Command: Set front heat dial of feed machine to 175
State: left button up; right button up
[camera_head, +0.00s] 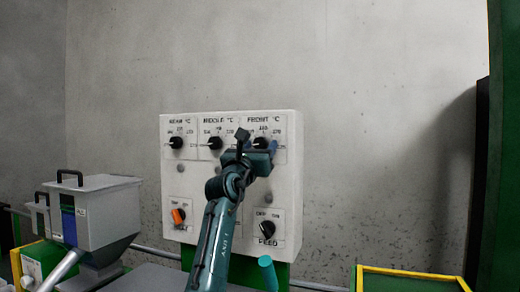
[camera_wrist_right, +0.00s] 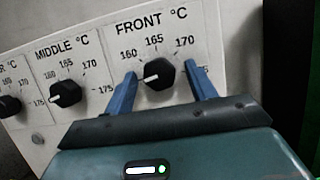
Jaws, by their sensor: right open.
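The white control panel (camera_head: 229,190) of the feed machine hangs at the wall. Its front dial (camera_wrist_right: 158,75) is a black knob under the label "FRONT °C". The knob's white mark points left and slightly down, below the 160 label, towards my left-hand finger in the picture. The 160, 165 and 170 labels show; 175 is partly hidden behind the other finger. My right gripper (camera_wrist_right: 161,70) is open, with one blue finger on each side of the knob; I cannot tell whether they touch it. In the head view the front dial (camera_head: 261,143) is partly covered by this gripper (camera_head: 265,148). My left gripper is not in view.
The middle dial (camera_head: 215,142) and rear dial (camera_head: 177,142) sit left of the front dial. Below are an orange switch (camera_head: 178,215) and a black feed switch (camera_head: 267,228). A grey hopper (camera_head: 100,210) stands left; a yellow-rimmed green tray (camera_head: 412,271) lies lower right.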

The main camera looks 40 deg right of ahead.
jog(key=shift+c, duration=0.3)
jog(key=c, duration=0.9)
jog(key=shift+c, duration=0.2)
